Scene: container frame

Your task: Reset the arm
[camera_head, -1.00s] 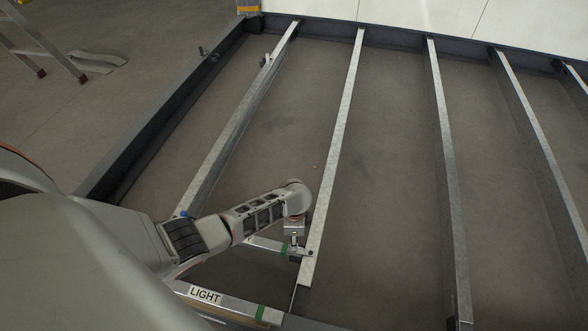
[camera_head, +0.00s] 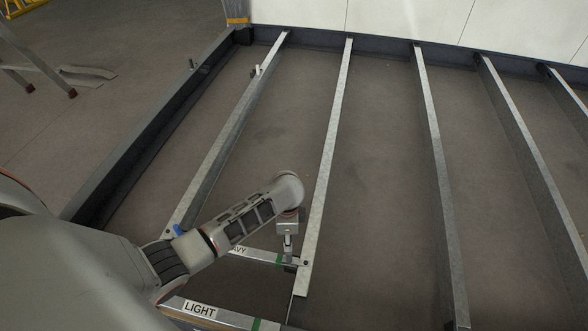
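My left arm comes in from the left, grey with dark ribbed joints, and reaches over the metal frame. Its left gripper (camera_head: 288,250) points down by the right end of a short crossbar (camera_head: 262,256) with a partly hidden label ending in "AVY" and a green band. The gripper is small and seen edge-on, so whether its fingers are open or touch the bar cannot be told. A second short bar (camera_head: 228,319), labelled "LIGHT", lies nearer the bottom edge. My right gripper is out of view.
Several long grey metal beams (camera_head: 326,165) run from the dark back rail toward me, with bare floor (camera_head: 385,180) between them. A dark side rail (camera_head: 140,135) bounds the left. White wall panels (camera_head: 410,18) stand behind. Ladder-like legs (camera_head: 40,62) stand at upper left.

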